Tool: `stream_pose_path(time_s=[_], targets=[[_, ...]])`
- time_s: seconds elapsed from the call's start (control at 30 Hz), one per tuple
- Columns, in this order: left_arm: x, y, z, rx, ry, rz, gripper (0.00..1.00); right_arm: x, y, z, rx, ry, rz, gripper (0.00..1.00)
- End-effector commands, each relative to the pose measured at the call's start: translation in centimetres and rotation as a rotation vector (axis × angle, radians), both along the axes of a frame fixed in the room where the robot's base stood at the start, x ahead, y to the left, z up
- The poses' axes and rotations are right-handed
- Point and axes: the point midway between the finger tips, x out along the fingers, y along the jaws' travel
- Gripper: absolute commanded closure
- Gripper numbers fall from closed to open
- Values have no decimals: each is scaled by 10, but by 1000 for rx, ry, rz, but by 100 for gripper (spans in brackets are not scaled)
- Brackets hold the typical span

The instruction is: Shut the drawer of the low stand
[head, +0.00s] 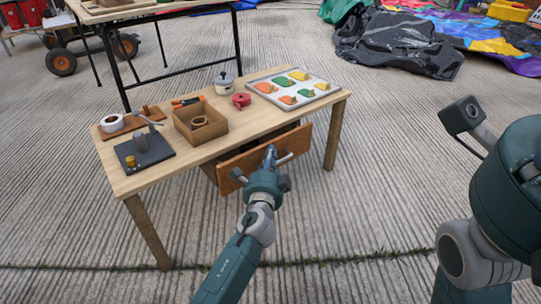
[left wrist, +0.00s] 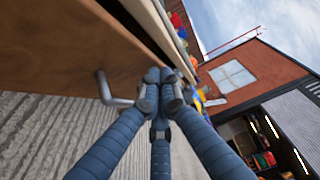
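The low stand (head: 187,160) is a wooden table with several things on top. Its drawer (head: 262,152) has a brown wooden front and stands open, pulled out under the right part of the tabletop. My left gripper (head: 269,155) is at the drawer front, by its metal handle (head: 285,159). In the left wrist view the drawer front (left wrist: 60,45) fills the upper left. The fingers (left wrist: 161,78) are drawn together at the tips, and the handle (left wrist: 112,97) shows beside and behind them. I cannot tell whether they touch it.
Another table (head: 150,12) stands behind. Ribbed concrete floor lies clear in front.

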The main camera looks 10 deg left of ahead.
Motion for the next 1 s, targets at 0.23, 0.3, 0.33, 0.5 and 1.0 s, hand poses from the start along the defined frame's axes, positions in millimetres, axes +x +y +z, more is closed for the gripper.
stream_pose_path(time_s=[0.23, 0.3, 0.33, 0.5, 1.0], targets=[[1, 1, 0, 0, 0, 0, 100, 0, 0, 0, 0, -1, 0, 100], [1, 1, 0, 0, 0, 0, 100, 0, 0, 0, -1, -1, 0, 100], [1, 2, 0, 1, 0, 0, 100, 0, 0, 0, -1, -1, 0, 100], [13, 18, 0, 4, -1, 2, 100, -1, 0, 0, -1, -1, 0, 100], [28, 39, 2, 1, -2, 4, 100, 0, 0, 0, 0, -1, 0, 100]])
